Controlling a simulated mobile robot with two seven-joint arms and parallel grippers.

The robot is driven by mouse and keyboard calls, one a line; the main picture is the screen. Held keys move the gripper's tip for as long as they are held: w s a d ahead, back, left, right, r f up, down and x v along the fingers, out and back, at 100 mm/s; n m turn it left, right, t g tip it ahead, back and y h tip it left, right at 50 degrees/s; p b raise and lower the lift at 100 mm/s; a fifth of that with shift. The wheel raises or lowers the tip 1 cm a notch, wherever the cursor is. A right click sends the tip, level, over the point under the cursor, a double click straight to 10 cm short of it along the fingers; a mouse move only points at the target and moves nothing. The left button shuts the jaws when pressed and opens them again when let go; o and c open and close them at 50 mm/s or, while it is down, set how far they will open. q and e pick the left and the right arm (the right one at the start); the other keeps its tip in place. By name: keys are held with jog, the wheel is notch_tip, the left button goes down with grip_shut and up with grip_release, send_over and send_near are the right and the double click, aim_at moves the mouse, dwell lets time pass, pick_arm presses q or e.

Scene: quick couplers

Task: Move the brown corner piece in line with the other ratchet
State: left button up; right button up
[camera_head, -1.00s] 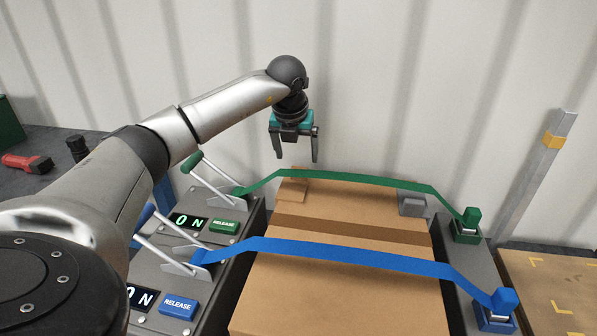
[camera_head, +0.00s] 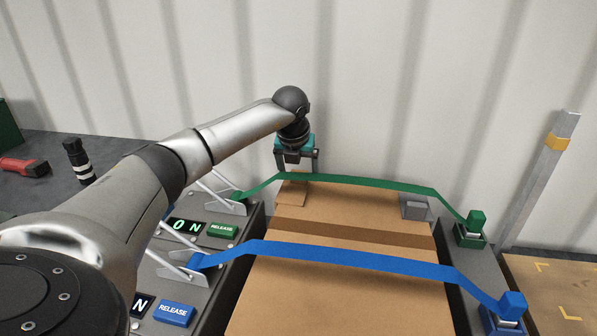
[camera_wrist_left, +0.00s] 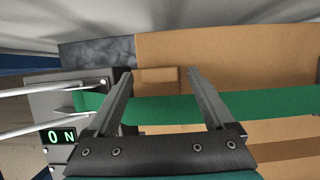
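The brown corner piece (camera_head: 291,196) sits on the left edge of the cardboard box (camera_head: 330,308), at the green strap (camera_head: 365,183). It also shows in the left wrist view (camera_wrist_left: 158,80), partly covered by the green strap (camera_wrist_left: 265,103). My left gripper (camera_head: 297,171) is open above the back left of the box, close to the corner piece. In the left wrist view its spread fingers (camera_wrist_left: 160,72) have the corner piece between their tips, with no visible grip. The green ratchet (camera_head: 222,229) and the blue ratchet (camera_head: 174,312) stand left of the box. My right gripper is out of view.
The blue strap (camera_head: 350,257) crosses the box nearer to me. A grey corner piece (camera_head: 414,209) sits on the box's right edge. Thin ratchet levers (camera_head: 217,187) stick up beside my left arm. A corrugated wall rises close behind the box.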

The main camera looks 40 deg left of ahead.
pick_arm(q)
grip_shut()
dwell(1.0)
